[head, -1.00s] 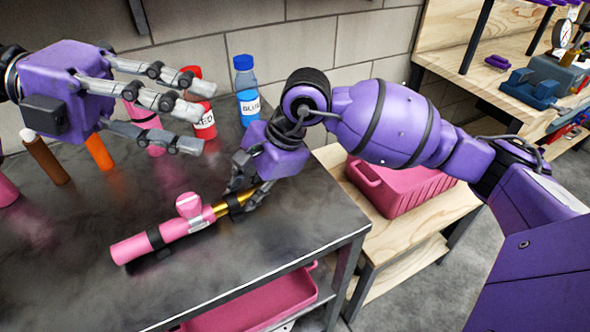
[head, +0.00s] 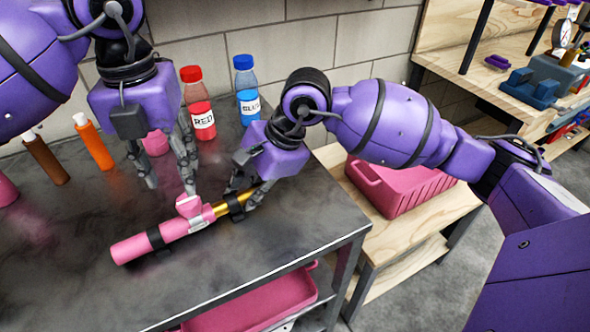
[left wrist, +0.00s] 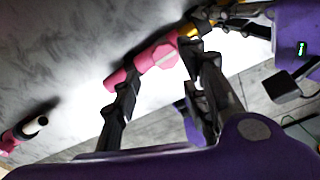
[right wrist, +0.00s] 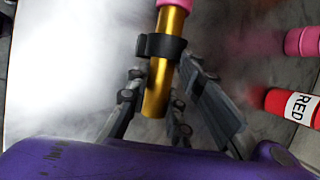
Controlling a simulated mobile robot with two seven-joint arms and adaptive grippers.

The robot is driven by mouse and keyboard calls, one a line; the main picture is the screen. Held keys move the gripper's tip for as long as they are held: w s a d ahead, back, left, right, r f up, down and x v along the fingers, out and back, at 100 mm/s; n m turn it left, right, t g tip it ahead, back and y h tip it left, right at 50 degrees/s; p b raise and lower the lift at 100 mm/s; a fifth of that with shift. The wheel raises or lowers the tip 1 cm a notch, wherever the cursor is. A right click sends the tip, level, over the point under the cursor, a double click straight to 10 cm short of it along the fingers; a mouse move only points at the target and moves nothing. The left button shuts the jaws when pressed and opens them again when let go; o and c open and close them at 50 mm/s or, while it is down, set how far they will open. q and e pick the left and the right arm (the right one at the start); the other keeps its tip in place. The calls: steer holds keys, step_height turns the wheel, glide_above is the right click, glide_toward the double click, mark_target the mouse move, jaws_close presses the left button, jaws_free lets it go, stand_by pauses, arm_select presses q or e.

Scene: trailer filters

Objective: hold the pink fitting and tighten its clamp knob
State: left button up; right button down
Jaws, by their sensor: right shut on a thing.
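The pink fitting (head: 131,248) lies on the dark table, with black clamps around it and a gold tube (head: 221,209) at its right end. Its pink clamp knob (head: 188,206) stands up near the middle. My right gripper (head: 243,197) is shut on the gold end, which also shows in the right wrist view (right wrist: 157,92). My left gripper (head: 170,190) points down just above and behind the knob. It is open, its fingers spread. In the left wrist view the knob (left wrist: 165,56) shows between the open fingers, and nothing is held.
A red bottle (head: 198,105) and a blue bottle (head: 247,92) stand behind, near the wall. Brown (head: 46,160) and orange (head: 95,146) bottles stand at the left. A pink crate (head: 400,193) sits on a wooden bench to the right. The table's front is clear.

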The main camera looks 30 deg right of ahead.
mark_target(183, 201)
arm_select(q)
step_height(183, 201, down, 7)
steer(key=shift+r, duration=0.1)
arm_select(e)
steer(key=shift+w+r, duration=0.1)
arm_select(q)
steer(key=c, duration=1)
steer(key=shift+a, duration=0.1)
